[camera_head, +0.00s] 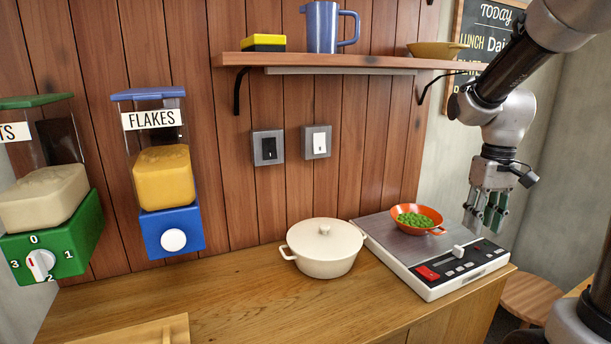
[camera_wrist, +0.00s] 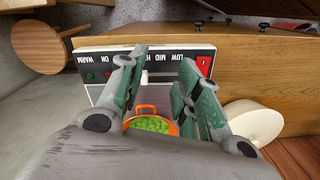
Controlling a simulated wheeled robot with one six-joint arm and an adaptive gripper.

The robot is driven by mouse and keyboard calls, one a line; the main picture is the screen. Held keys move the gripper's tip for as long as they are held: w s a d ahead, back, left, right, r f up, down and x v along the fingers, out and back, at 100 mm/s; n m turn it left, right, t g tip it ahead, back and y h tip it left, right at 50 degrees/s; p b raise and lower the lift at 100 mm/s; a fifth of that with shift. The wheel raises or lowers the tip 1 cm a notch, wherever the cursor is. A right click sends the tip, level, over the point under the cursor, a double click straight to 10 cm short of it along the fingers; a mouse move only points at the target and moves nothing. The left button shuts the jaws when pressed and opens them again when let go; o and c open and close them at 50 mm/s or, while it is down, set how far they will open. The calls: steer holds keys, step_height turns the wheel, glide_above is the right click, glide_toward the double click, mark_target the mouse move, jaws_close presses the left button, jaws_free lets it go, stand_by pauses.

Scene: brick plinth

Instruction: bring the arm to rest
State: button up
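My gripper (camera_head: 488,222) hangs with its fingers pointing down, just right of the hot plate (camera_head: 395,247) in the head view. In the wrist view my gripper (camera_wrist: 160,85) has its green-padded fingers apart with nothing between the tips. An orange bowl (camera_head: 432,214) with green peas (camera_head: 414,220) stands on the hot plate's steel top. The bowl (camera_wrist: 146,109) also shows in the wrist view, beyond the fingers and apart from them.
A white lidded pot (camera_head: 323,250) stands left of the hot plate on the wooden counter (camera_head: 240,305). Two dispensers hang on the plank wall at left. A shelf (camera_head: 340,60) holds a blue jug (camera_head: 322,27). A round stool (camera_head: 532,298) stands at lower right.

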steer(key=s+a+r+t, duration=0.2)
steer(key=s+r, duration=0.1)
steer(key=s, duration=0.5)
steer(key=s+a+r+m+t, duration=0.1)
steer(key=s+a+r+t, duration=0.1)
steer(key=s, duration=0.5)
steer(key=shift+s+r+t, duration=0.3)
steer(key=shift+s+r, duration=0.05)
steer(key=shift+r, duration=0.45)
steer(key=shift+c, duration=0.2)
stand_by(2.1)
